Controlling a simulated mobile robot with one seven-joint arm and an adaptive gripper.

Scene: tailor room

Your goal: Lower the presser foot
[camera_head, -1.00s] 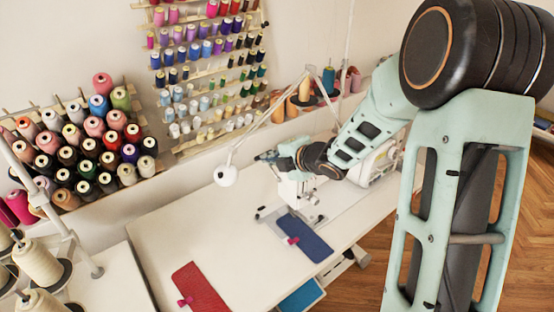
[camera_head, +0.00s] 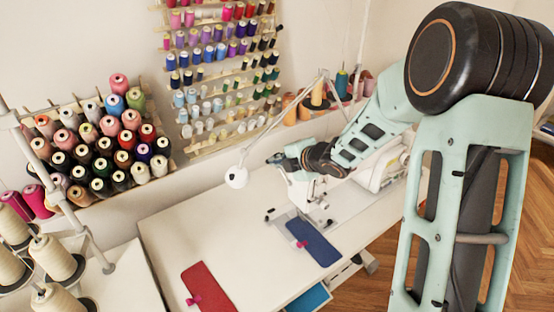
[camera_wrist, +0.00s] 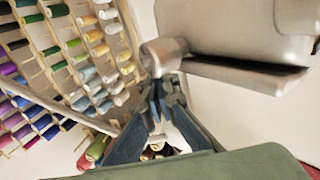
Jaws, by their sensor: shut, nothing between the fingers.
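The white sewing machine (camera_head: 383,172) stands on the white table, partly behind my arm. Its head (camera_head: 304,191) faces left, above the metal plate. The presser foot and its lever are too small or hidden to make out. My gripper (camera_head: 275,158) is at the upper left of the machine head, pointing left. In the wrist view my gripper (camera_wrist: 160,92) has its fingertips together, with nothing between them. A large pale grey part (camera_wrist: 225,45), seemingly of the machine, fills the upper right there. Its rounded metal end (camera_wrist: 164,55) appears just above the fingertips; contact cannot be told.
A lamp (camera_head: 237,177) hangs just left of my gripper. A blue fabric piece (camera_head: 316,242) with a pink clip lies before the machine; a red one (camera_head: 207,288) lies nearer. Thread racks (camera_head: 103,150) line the wall.

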